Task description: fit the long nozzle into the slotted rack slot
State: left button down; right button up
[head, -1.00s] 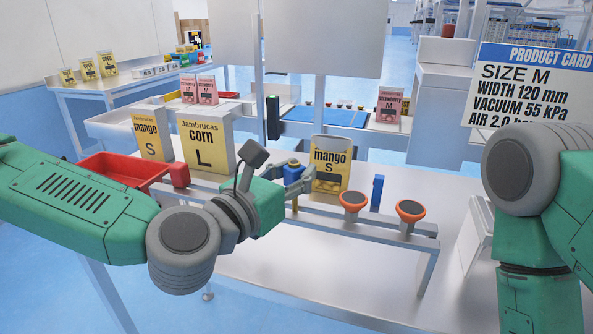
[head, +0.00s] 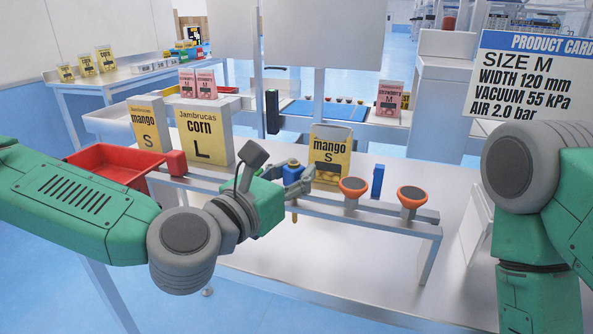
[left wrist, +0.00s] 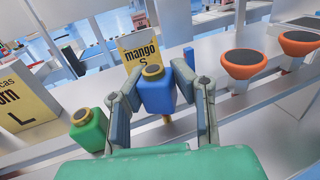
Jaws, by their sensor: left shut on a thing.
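My left gripper (head: 294,182) is shut on a blue nozzle with a brass-coloured ring on top (left wrist: 157,92). In the head view its blue body (head: 291,171) shows between the fingers, and a thin brass tip (head: 294,217) points down below them. The nozzle looks roughly upright. The slotted rack is a long grey rail frame (head: 395,226) under and beside the gripper. I cannot tell whether the nozzle sits in a slot, as the fingers hide that spot. My right gripper is out of view.
Two orange suction cups (head: 353,186) (head: 412,196) and a blue post (head: 377,181) stand right of the gripper. A green block with a brass ring (left wrist: 88,129) is at left in the wrist view. Mango (head: 331,153) and corn (head: 204,136) pouches stand behind; a red tray (head: 106,163) is left.

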pick_arm(q)
jog(key=shift+f+b, duration=0.75)
jog(key=shift+f, duration=0.25)
jog(key=c, duration=1.3)
grip_release()
jog(key=v, duration=0.7)
jog(key=shift+s+a, duration=0.2)
